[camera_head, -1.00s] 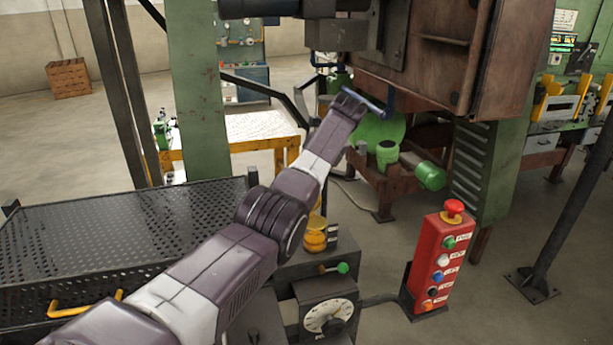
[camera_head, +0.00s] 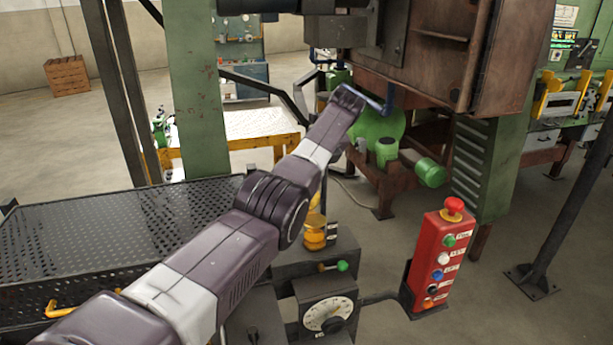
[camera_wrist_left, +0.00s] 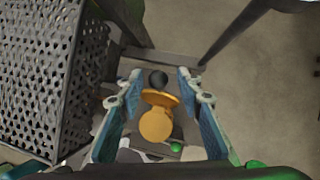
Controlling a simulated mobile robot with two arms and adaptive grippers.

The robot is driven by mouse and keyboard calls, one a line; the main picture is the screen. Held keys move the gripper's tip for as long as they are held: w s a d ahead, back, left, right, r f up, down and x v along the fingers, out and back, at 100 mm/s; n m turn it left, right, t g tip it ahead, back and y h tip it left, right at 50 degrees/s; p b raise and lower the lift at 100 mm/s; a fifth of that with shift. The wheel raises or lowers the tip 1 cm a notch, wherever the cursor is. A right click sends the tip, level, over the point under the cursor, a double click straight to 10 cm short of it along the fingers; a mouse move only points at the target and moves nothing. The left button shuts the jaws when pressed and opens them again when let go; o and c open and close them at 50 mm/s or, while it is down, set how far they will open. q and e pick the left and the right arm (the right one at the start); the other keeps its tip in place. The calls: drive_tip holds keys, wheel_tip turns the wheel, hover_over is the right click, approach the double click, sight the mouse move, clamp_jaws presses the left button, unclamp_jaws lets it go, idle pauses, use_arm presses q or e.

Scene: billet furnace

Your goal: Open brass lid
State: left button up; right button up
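The brass-coloured lidded piece (camera_head: 315,238) stands on a dark box below my left arm in the head view, its upper part partly covered by that arm. In the left wrist view it shows as a wide flange (camera_wrist_left: 160,98) and a rounded body (camera_wrist_left: 154,126). My left gripper (camera_wrist_left: 160,74) is open and empty in that view. Its two teal fingers lie on either side of the brass piece in the picture, with gaps on both sides. I see no contact. In the head view my left fingers cannot be clearly made out. My right gripper is not in view.
A perforated dark basket (camera_head: 112,232) stands left of the brass piece. A green-knobbed lever (camera_head: 342,266) and a dial (camera_head: 326,315) are close to it. A red button box (camera_head: 440,254) stands at the right. The rusty furnace body (camera_head: 440,50) hangs above.

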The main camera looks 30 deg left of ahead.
use_arm(q)
drive_tip(key=shift+a+r, duration=0.1)
drive_tip(key=shift+r, duration=0.05)
drive_tip(key=shift+r, duration=0.25)
drive_tip(key=v, duration=1.1)
drive_tip(key=shift+d, duration=0.3)
